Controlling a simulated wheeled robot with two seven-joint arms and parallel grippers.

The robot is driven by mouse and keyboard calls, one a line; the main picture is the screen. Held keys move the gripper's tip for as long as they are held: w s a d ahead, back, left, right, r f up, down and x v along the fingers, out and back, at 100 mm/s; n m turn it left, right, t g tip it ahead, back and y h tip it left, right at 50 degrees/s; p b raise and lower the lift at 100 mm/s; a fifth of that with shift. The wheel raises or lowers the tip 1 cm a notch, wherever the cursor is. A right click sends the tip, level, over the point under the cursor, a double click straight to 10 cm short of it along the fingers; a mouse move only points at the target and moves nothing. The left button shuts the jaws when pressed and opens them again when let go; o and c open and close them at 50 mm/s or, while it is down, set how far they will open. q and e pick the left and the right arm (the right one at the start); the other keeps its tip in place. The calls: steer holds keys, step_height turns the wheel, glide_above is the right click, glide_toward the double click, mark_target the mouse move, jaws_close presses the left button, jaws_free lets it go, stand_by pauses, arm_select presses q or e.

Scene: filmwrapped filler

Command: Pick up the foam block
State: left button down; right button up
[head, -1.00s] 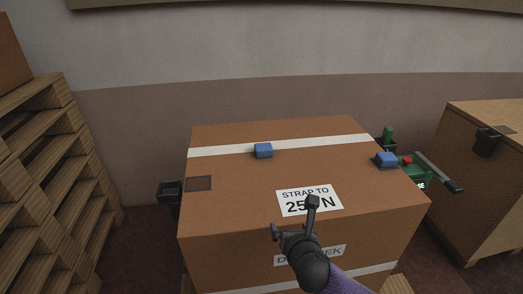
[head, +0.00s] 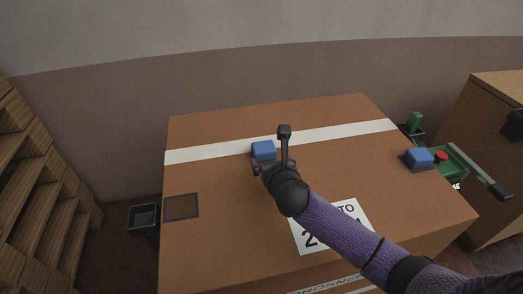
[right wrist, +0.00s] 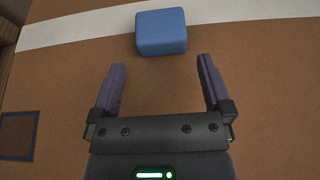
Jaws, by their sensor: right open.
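A blue foam block (head: 262,148) lies on top of the large brown carton (head: 220,230), at the front edge of its white strip. In the right wrist view the block (right wrist: 161,32) sits ahead of the fingertips, roughly centred between them and overlapping the strip. My right gripper (head: 270,150) is open and empty just in front of the block; its open jaws (right wrist: 162,64) point toward it. In the head view the gripper partly hides the block's right side. A second blue block (head: 418,158) sits near the carton's right edge, on something dark. My left gripper is not in view.
A printed label (head: 340,220) and a dark-edged square (head: 181,206) mark the carton top. A black bin (head: 143,219) stands to its left, near wooden pallets (head: 35,180). A green device with a red button (head: 441,156) is at the right. The carton top is mostly clear.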

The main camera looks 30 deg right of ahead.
mark_target(266, 154)
steer(key=b+x, duration=0.2)
steer(key=x, duration=0.1)
steer(key=f+b+x, duration=0.1)
steer(key=b+x, duration=0.1)
steer(key=x, duration=0.1)
steer(key=shift+s+b, duration=0.1)
steer(key=shift+b, duration=0.2)
steer(key=shift+w+r, duration=0.15)
steer(key=shift+w, duration=0.05)
steer(key=shift+r, duration=0.2)
steer(key=c, duration=0.7)
steer(key=shift+c, duration=1.1)
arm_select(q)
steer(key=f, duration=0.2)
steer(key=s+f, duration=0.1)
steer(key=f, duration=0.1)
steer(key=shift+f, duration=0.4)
